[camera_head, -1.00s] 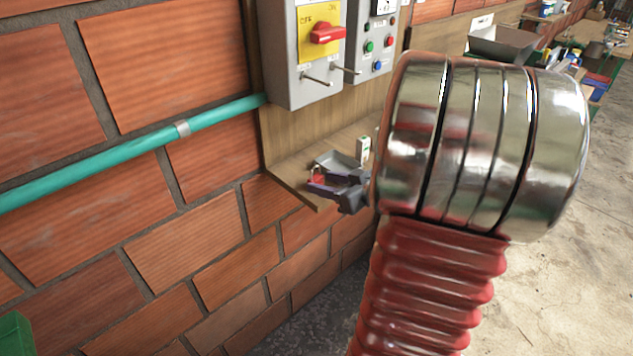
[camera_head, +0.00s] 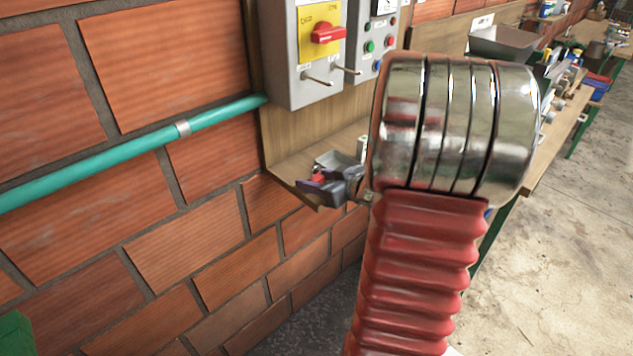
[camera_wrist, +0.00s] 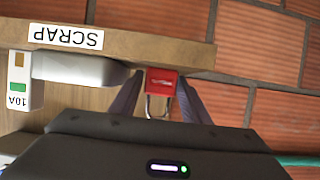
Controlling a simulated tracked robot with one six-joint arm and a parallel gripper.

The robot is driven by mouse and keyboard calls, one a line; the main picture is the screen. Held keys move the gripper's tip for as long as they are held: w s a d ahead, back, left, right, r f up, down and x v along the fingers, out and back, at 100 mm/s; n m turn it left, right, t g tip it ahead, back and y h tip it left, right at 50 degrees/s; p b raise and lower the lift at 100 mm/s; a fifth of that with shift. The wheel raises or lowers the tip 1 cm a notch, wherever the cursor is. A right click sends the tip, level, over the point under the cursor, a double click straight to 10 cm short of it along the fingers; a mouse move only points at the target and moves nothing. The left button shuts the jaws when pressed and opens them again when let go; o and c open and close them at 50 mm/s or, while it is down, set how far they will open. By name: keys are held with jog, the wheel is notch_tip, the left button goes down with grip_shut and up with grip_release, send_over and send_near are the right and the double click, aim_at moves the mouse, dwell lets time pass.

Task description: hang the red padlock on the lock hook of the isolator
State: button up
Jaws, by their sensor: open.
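The red padlock (camera_head: 318,176) is at the shelf's front by a grey tray. In the wrist view the padlock (camera_wrist: 161,82) has its red body at the shelf edge and its metal shackle towards me. My gripper (camera_head: 318,187) is open, low at the shelf front. In the wrist view its two fingers (camera_wrist: 160,92) stand on either side of the padlock with gaps visible. The isolator (camera_head: 290,60) is the grey box on the wall above, with a red handle on a yellow plate. Two metal pins stick out below the handle, a left one (camera_head: 317,80) and a right one (camera_head: 347,70); their labels are too small to read.
The grey tray (camera_wrist: 85,68) lies left of my fingers in the wrist view, near a white 10A part (camera_wrist: 19,82). The wooden shelf edge (camera_wrist: 190,52) bears a SCRAP label. A control box with buttons (camera_head: 371,46) adjoins the isolator. A green pipe (camera_head: 100,155) runs along the brick wall.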

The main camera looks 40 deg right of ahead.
aim_at(315, 176)
jog(key=shift+c, duration=0.4)
jog(key=c, duration=0.8)
jog(key=shift+r, duration=0.15)
notch_tip(315, 176, up, 10)
jog(key=shift+f, duration=0.1)
jog(key=shift+s, duration=0.1)
dwell(0.9)
